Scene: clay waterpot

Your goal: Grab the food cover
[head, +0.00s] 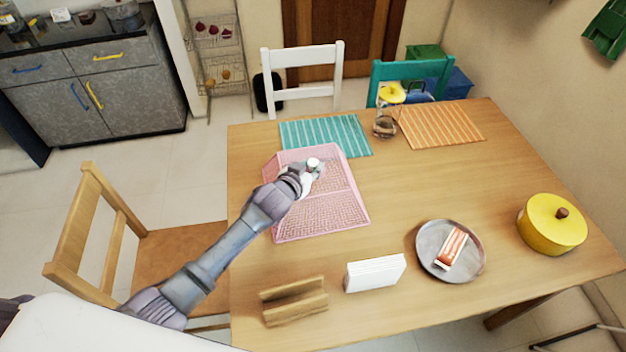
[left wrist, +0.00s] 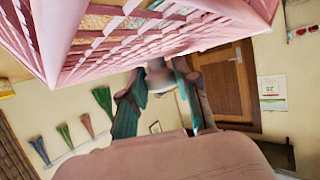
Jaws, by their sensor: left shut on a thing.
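The food cover (head: 322,215) is a pink mesh cover with a knob on top, at the left-middle of the wooden table. My left gripper (head: 309,174) reaches in from the left and is shut on its knob, at the cover's top. In the left wrist view the pink lattice of the food cover (left wrist: 150,35) fills the top, and my left gripper's fingers (left wrist: 162,92) sit either side of the pale knob. I cannot tell whether the cover rests on the table. My right gripper is not in view.
The wooden table (head: 400,190) also bears a teal placemat (head: 345,135), an orange placemat (head: 440,126), a glass jar (head: 385,127), a yellow pot (head: 550,228), a plate (head: 425,262), a white napkin block (head: 375,273) and a wooden holder (head: 294,302). Chairs stand around it. The table's centre is clear.

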